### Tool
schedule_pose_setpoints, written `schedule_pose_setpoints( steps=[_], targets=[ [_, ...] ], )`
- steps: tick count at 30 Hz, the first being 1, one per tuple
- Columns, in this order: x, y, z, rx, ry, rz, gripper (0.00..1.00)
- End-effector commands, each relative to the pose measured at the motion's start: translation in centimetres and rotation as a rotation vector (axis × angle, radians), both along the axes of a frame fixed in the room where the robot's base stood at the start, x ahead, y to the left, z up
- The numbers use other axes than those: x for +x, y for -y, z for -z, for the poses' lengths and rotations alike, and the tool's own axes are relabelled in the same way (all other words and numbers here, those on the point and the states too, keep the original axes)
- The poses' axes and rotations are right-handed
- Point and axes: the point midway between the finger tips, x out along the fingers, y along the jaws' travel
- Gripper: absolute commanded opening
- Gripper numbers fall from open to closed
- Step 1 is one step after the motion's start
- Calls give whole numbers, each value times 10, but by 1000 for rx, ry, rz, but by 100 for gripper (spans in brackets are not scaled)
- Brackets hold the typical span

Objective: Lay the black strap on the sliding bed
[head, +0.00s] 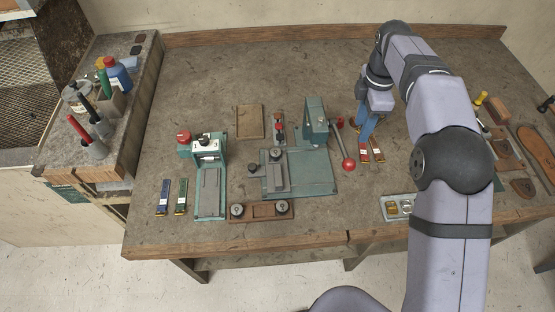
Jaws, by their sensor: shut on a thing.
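My gripper (364,140), with blue fingers, reaches down to the bench right of the green machine. It is shut on the left one of two small dark strips (363,158) with red and yellow marks. I take this strip for the black strap, though its colour is hard to tell at this size. The other strip (378,153) lies just to its right. A second green unit to the left has a long grey plate (210,192); I cannot tell which is the sliding bed.
A red-ball lever (348,164) stands between my gripper and the machine, with the green upright column (315,122) behind. Blue (163,196) and green (181,196) strips lie at the left. A metal tray (398,206) sits near the front edge. A brown pad (249,121) lies behind.

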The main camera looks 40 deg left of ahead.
Motion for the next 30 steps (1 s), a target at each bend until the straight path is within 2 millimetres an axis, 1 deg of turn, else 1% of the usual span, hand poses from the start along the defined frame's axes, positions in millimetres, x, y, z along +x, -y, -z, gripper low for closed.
schedule_pose_setpoints(
  steps=[1, 10, 12, 17, 20, 23, 26, 30],
  targets=[
    [-3, 3, -8, 1, 1, 39, 14],
    [-18, 15, -23, 1, 1, 209, 14],
    [-25, 5, -19, 0, 0, 152, 14],
    [-42, -16, -19, 0, 0, 15, 14],
    [-56, -32, -18, 0, 0, -91, 14],
    [-75, -51, -18, 1, 1, -225, 14],
    [-98, -71, -17, 0, 1, -380, 14],
    [-134, -98, -16, 0, 1, -606, 14]
  ],
)
